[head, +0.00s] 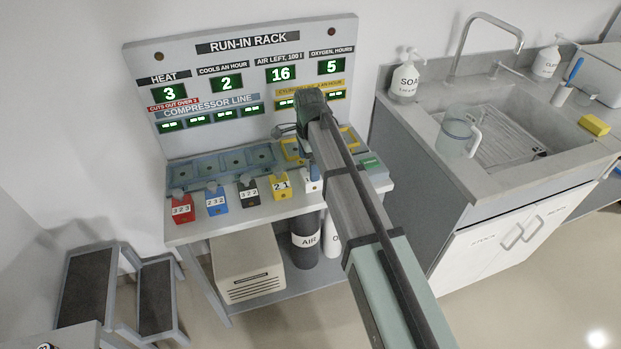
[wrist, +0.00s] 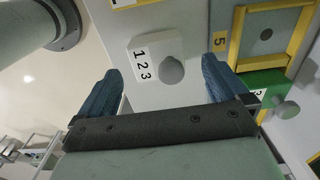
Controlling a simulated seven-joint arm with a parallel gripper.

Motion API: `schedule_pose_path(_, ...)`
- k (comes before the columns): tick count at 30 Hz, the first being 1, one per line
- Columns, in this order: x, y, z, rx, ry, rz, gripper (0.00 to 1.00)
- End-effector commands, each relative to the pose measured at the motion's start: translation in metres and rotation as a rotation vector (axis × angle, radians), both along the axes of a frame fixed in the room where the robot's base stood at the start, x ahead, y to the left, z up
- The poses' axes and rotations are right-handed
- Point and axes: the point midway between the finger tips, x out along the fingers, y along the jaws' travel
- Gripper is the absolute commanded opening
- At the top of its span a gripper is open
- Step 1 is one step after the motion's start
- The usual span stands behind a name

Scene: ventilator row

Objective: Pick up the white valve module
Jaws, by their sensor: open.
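The white valve module (wrist: 148,62) has a grey round knob and a label reading 123. In the wrist view it sits on the rack's shelf, between the tips of my open gripper (wrist: 161,66), with no visible contact. How far it is from the fingers in depth I cannot tell. In the head view only a sliver of the white module (head: 312,184) shows beside my arm, at the right end of the module row. My gripper (head: 291,131) is mostly hidden there behind my own wrist.
Red (head: 182,209), blue (head: 217,201), black (head: 248,193) and yellow (head: 280,187) modules stand in a row left of the white one. A green module (wrist: 262,91) and a yellow-framed socket (wrist: 265,38) lie to its right. A sink counter (head: 470,185) stands right of the rack.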

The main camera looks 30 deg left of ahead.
Motion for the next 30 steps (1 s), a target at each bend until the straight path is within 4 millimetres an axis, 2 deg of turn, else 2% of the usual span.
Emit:
schedule_pose_path(7, 0.000, -0.002, -0.012, 0.000, 0.000, 0.000, 1.00)
schedule_pose_path(17, 0.000, -0.006, -0.050, -0.001, 0.001, 0.000, 1.00)
schedule_pose_path(25, 0.000, -0.005, -0.053, 0.001, -0.001, 0.000, 1.00)
schedule_pose_path(30, 0.000, -0.005, -0.053, 0.001, -0.001, 0.000, 0.85)
